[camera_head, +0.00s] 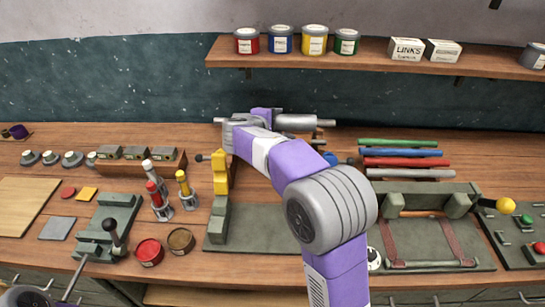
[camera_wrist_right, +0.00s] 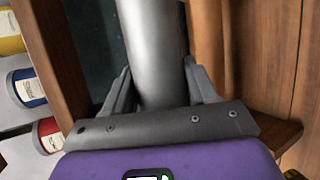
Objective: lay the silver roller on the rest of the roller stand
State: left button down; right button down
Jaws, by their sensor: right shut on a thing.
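The silver roller is a smooth grey cylinder (camera_head: 300,122) with a thin end, lying roughly level in front of the back wall in the head view. My right gripper (camera_head: 272,117) is shut on it; the arm and wrist hide part of the roller. In the right wrist view the roller (camera_wrist_right: 155,45) runs between the two fingers (camera_wrist_right: 160,85).
A shelf (camera_head: 380,52) with paint cans and boxes hangs above the roller. Coloured rods (camera_head: 400,152) lie behind the green frame. A yellow bracket (camera_head: 220,172) stands left of my arm.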

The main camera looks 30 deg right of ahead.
notch_tip(320, 180, down, 10)
jog(key=b, duration=0.5)
jog(key=shift+s+r+b, duration=0.15)
jog(key=shift+r+b, duration=0.1)
jog(key=shift+b, duration=0.15)
notch_tip(320, 180, down, 5)
jog(key=b, duration=0.4)
jog(key=shift+f+b, duration=0.2)
jog(key=shift+b, duration=0.1)
jog(key=shift+c, duration=1.2)
grip_release()
jog(key=shift+f, duration=0.1)
jog(key=p+v, duration=0.1)
jog(key=v, duration=0.6)
jog(key=shift+a+r+p, duration=0.2)
jog(key=shift+a+p, duration=0.05)
jog(key=shift+p, duration=0.1)
